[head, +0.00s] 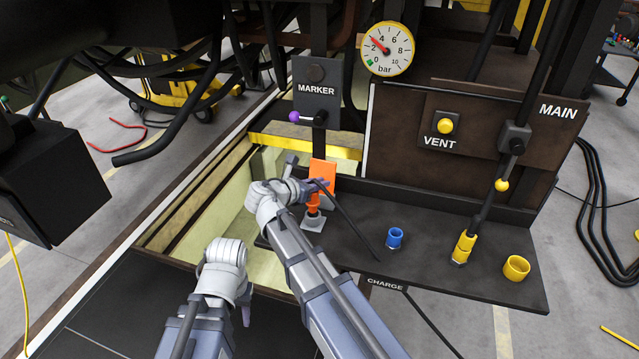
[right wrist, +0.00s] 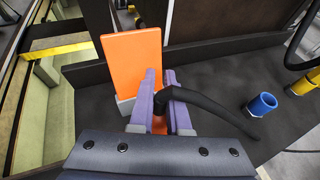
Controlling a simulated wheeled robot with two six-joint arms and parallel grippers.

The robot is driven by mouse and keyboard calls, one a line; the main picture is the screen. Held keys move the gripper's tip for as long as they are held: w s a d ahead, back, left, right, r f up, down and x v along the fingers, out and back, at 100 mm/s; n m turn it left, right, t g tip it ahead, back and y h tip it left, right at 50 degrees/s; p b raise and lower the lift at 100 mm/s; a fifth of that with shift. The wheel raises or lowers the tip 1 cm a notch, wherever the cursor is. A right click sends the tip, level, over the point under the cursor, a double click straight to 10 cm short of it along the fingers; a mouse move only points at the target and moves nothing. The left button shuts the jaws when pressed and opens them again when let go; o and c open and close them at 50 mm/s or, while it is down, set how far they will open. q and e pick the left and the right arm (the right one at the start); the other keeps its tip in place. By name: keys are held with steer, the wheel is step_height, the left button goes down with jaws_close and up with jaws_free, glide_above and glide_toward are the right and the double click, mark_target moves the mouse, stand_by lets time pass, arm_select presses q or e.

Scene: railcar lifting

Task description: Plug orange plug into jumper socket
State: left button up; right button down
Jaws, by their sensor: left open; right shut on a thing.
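My right gripper (head: 318,190) is shut on the orange plug (head: 313,203), from which a black cable runs to the right. The plug is upright just above or in a pale grey base (head: 312,224) on the dark shelf; I cannot tell how deep it sits. In the right wrist view the purple fingers (right wrist: 160,105) close around the plug (right wrist: 159,125) and mostly hide it. An upright orange plate (head: 322,170) stands directly behind; it is large in the right wrist view (right wrist: 132,65). My left gripper (head: 245,308) is open and empty, low left of the shelf, its fingers mostly hidden.
A blue socket (head: 395,238), a yellow plug (head: 463,246) and a yellow socket (head: 516,267) stand right along the shelf (head: 420,262). The MARKER panel (head: 316,90) with its purple-knobbed lever rises behind. A pressure gauge (head: 387,48) is above. An open pit lies left.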

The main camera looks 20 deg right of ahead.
arm_select(q)
steer(key=shift+f+b, duration=2)
steer(key=shift+f, duration=0.05)
arm_select(e)
steer(key=shift+f, duration=2)
steer(key=c, duration=0.8)
jaws_free()
arm_select(q)
steer(key=shift+r, duration=0.15)
arm_select(e)
steer(key=shift+s+r, duration=0.1)
